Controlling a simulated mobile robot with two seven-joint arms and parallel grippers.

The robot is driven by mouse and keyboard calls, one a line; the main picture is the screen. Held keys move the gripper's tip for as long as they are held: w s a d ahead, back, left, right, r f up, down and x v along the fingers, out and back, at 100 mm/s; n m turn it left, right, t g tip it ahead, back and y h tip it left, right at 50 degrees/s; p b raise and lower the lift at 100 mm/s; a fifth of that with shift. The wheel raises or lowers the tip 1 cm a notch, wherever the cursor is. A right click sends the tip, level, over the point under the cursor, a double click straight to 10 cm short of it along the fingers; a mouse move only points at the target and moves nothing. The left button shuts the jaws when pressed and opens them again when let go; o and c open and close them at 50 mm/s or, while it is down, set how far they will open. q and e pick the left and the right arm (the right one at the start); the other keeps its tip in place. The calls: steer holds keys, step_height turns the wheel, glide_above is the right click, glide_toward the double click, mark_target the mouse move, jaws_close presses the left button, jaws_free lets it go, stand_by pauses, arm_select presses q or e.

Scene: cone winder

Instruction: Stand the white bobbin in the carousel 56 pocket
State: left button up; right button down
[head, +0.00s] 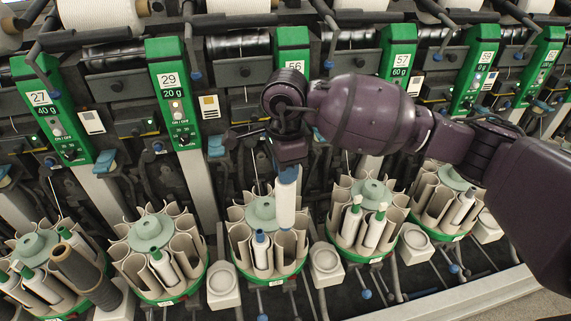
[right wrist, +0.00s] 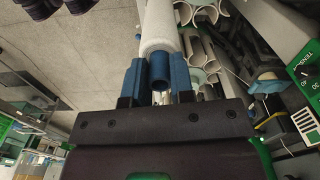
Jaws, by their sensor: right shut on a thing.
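My right gripper (head: 287,172) points down and is shut on the blue top end of the white bobbin (head: 286,208). In the right wrist view the bobbin (right wrist: 158,28) sits between the two blue fingers, its blue tube end towards the camera. In the head view the bobbin hangs nearly upright over the carousel under the 56 label (head: 265,212), its lower end at the mouth of a front-right pocket (head: 289,243). I cannot tell whether it is inside that pocket. Another white bobbin with a blue top (head: 261,250) stands in a front pocket of this carousel. My left gripper is not in view.
Neighbouring carousels stand at left (head: 151,233) and right (head: 371,196), with green- and white-topped bobbins. Pale square cups (head: 326,262) sit between the carousels. The green 56 panel (head: 292,50) is behind my right wrist. A thin rod rises beside the carousel.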

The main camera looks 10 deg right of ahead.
stand_by(0.6)
steer(key=shift+b, duration=0.3)
steer(key=shift+b, duration=0.35)
stand_by(0.4)
stand_by(0.4)
steer(key=shift+f+b, duration=1.75)
steer(key=shift+f, duration=0.5)
